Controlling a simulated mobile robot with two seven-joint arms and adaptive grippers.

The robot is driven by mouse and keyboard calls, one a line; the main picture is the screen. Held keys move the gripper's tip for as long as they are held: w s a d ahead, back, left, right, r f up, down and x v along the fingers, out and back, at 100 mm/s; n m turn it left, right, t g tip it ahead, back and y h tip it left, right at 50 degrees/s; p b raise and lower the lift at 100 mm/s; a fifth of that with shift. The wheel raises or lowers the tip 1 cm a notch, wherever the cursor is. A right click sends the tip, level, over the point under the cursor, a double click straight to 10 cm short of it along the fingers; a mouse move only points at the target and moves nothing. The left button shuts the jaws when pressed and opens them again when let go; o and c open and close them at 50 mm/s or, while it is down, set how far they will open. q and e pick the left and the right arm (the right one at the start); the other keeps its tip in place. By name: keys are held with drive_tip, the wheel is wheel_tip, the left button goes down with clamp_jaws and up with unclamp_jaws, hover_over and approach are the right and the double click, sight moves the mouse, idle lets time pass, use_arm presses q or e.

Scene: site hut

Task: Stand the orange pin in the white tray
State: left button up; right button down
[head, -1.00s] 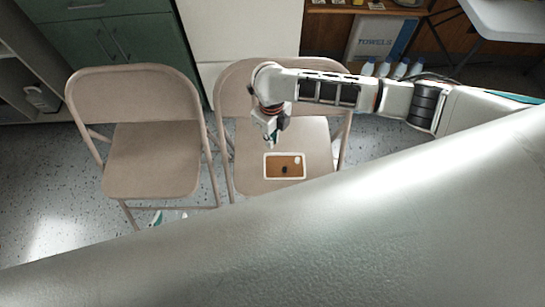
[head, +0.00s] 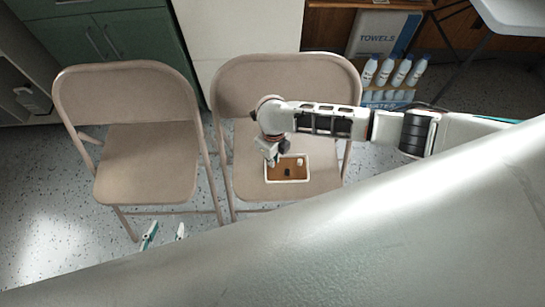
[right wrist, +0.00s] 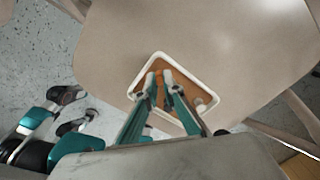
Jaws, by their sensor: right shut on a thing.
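The white tray (head: 309,170), with a brown floor, lies on the seat of the right-hand folding chair. It also shows in the right wrist view (right wrist: 206,76). My right gripper (head: 271,160) points down at the tray's left side. In the right wrist view my right gripper (right wrist: 161,84) is shut on the orange pin (right wrist: 160,80), a narrow orange strip between the fingertips over the tray. The pin is hidden in the head view; I cannot tell if it touches the floor. My left gripper (head: 165,234) is open and empty, low in front of the left chair.
A small dark thing (head: 287,172) and a small pale thing (head: 299,162) are in the tray. The left folding chair (head: 147,165) has a bare seat. Bottles (head: 386,70) stand at the back right near a towels box (head: 382,32). A large grey surface crosses the foreground.

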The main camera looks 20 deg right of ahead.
drive_tip(key=shift+r, duration=0.15)
drive_tip(key=shift+f, duration=0.25)
drive_tip(key=c, duration=2.2)
unclamp_jaws()
use_arm(q)
drive_tip(key=shift+w+r, duration=0.15)
use_arm(e)
drive_tip(key=shift+o, duration=0.2)
